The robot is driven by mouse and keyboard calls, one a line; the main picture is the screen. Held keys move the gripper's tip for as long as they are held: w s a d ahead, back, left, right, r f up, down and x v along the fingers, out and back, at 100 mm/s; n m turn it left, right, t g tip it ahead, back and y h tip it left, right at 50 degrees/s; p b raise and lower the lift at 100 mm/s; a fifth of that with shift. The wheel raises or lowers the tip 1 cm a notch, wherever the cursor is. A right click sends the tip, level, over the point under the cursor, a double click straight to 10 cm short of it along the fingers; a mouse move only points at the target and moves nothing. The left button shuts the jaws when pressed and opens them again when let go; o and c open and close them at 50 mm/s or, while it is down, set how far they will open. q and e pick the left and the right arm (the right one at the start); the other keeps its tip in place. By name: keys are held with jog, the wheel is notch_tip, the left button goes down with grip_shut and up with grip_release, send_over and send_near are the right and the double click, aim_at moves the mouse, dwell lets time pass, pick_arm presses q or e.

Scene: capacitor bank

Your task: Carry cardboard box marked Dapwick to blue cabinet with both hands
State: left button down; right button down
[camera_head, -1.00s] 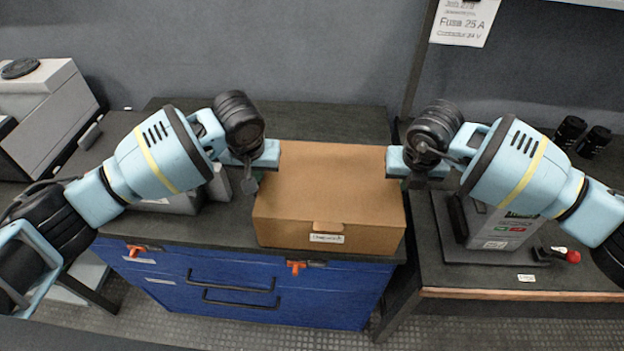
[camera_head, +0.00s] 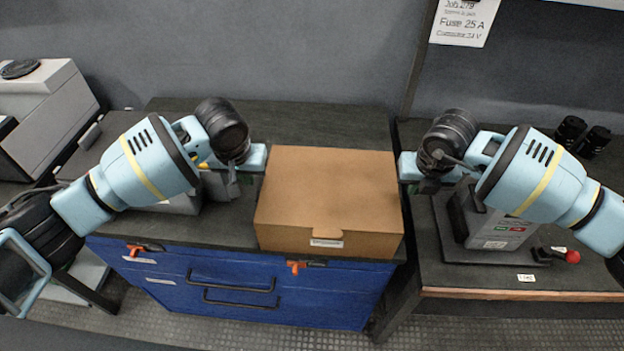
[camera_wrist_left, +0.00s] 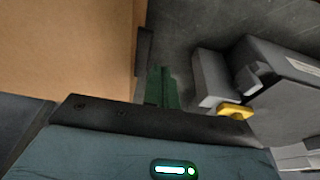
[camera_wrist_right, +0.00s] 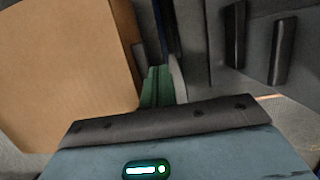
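The cardboard box (camera_head: 330,190) sits on the dark top of the blue cabinet (camera_head: 235,290), close to its front right corner. A small label shows on its front face, too small to read. My left gripper (camera_head: 256,160) is beside the box's left side, and my right gripper (camera_head: 408,166) is beside its right side. Narrow gaps show between both grippers and the box. The fingers look shut and empty in the left wrist view (camera_wrist_left: 163,88) and the right wrist view (camera_wrist_right: 157,86), next to the box's side walls.
A grey device (camera_head: 500,230) with a red knob stands on the bench at the right, across a gap. Grey equipment (camera_head: 45,110) stands at the left, and a smaller grey unit sits left of the box. The cabinet top behind the box is clear.

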pick_arm(q)
jog(key=c, duration=1.8)
grip_release()
jog(key=shift+a, duration=0.1)
jog(key=shift+o, duration=0.4)
pick_arm(e)
jog(key=c, duration=1.7)
grip_release()
jog(key=shift+d, duration=0.1)
pick_arm(q)
jog(key=v, duration=1.2)
pick_arm(e)
jog(key=v, duration=1.2)
jog(key=shift+f, duration=0.1)
